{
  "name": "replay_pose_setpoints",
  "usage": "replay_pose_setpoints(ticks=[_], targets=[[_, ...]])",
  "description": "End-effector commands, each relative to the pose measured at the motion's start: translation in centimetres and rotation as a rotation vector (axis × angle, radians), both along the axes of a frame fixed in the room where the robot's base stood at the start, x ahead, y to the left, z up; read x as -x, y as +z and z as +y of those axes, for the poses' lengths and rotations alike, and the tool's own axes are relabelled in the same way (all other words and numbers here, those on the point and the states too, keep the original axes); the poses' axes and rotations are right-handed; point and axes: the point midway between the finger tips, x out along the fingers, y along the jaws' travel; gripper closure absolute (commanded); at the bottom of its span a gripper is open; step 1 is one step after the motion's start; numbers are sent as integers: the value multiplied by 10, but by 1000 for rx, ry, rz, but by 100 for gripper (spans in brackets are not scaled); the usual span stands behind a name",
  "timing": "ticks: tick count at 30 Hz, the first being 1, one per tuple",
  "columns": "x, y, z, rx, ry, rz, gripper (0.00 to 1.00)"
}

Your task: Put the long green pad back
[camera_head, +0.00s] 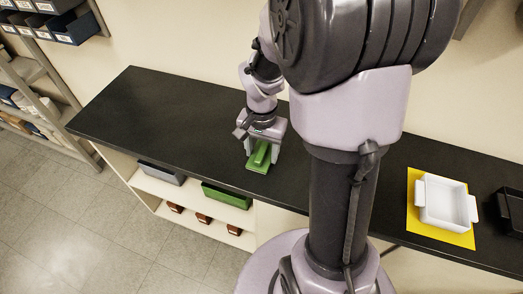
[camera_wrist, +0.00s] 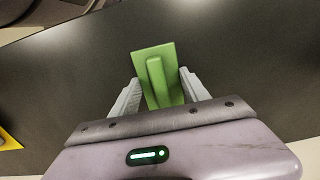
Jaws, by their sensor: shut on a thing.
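The long green pad (camera_head: 257,165) is a flat green plate with a raised bar along its middle. It is at the front edge of the black counter, left of my column, on or just above the top; I cannot tell which. My gripper (camera_head: 263,146) is over it, pointing down. In the wrist view the pad (camera_wrist: 166,54) is between the two grey fingers of my gripper (camera_wrist: 158,78), which is shut on it. Its near end is hidden by the gripper body.
The black counter (camera_head: 165,120) is clear to the left. At right a white two-handled tray (camera_head: 447,203) stands on a yellow mat (camera_head: 413,205), with a black container (camera_head: 512,210) beyond. Below are a grey bin (camera_head: 160,172) and a green bin (camera_head: 226,196). A shelf rack stands far left.

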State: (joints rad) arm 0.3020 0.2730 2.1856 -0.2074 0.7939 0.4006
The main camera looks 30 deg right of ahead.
Motion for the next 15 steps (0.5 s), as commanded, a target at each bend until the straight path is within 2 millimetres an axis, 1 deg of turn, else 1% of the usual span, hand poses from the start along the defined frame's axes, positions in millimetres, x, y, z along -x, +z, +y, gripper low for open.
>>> replay_pose_setpoints(ticks=[2, 3, 5, 6, 13, 15], targets=[[0, -4, 0, 0, 0, 0, 84], [0, -3, 0, 0, 0, 0, 40], [0, -3, 0, 0, 0, 0, 29], [0, -3, 0, 0, 0, 0, 24], [0, -3, 0, 0, 0, 0, 24], [0, 0, 0, 0, 0, 0, 24]])
